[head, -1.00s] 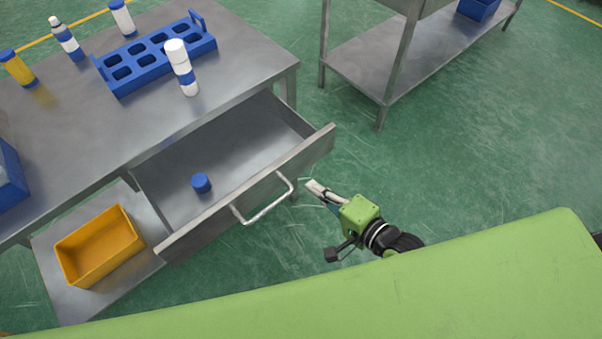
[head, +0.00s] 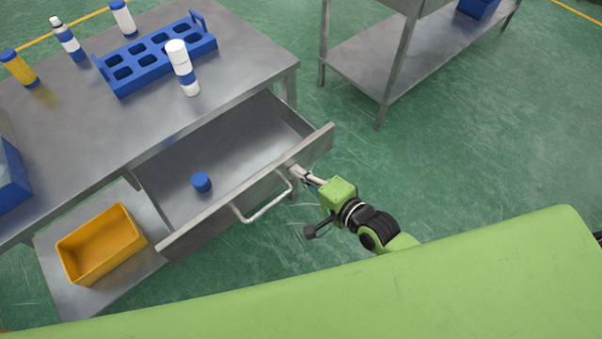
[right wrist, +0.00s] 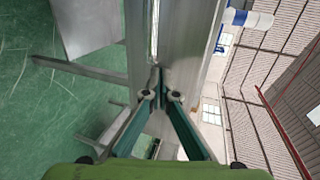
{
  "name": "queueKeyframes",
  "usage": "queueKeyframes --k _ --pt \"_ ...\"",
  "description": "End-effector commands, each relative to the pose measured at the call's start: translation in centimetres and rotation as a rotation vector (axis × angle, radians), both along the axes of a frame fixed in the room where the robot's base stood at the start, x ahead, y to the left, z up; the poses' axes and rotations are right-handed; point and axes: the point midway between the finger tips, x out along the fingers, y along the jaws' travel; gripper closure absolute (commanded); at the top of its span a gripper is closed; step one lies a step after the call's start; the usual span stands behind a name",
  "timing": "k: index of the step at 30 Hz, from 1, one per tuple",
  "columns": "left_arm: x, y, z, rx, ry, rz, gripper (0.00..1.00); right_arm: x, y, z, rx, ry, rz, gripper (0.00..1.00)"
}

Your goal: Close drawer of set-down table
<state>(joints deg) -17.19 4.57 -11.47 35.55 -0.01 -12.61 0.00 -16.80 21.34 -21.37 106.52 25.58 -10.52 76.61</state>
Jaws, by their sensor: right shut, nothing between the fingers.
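The steel set-down table (head: 100,125) stands at the left of the head view. Its drawer (head: 235,150) is pulled open, with a small blue cap (head: 201,182) inside. A bar handle (head: 268,208) is on the drawer front (head: 200,232). My right gripper (head: 297,172) is shut and empty, its tips at the drawer front's upper edge, just right of the handle. In the right wrist view the closed fingertips (right wrist: 161,98) are at the steel front; whether they touch it I cannot tell. My left gripper is not in view.
On the tabletop are a blue rack (head: 155,60), a white can with a blue band (head: 182,68) and several bottles. A yellow bin (head: 100,245) sits on the lower shelf. Another steel table (head: 370,65) stands at the upper right. Green floor between is clear.

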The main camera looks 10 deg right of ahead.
Motion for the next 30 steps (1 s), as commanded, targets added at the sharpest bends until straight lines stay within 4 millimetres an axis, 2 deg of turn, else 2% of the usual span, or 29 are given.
queueKeyframes --k 8,21,30 --pt "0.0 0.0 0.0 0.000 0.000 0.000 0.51 4.5 2.4 0.2 0.005 -0.004 -0.002 1.00" --pt "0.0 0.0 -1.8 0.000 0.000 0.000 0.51 14.4 7.8 0.0 0.005 -0.002 0.000 1.00" --pt "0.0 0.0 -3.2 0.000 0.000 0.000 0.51 18.6 10.0 -0.1 0.002 0.000 0.000 1.00"
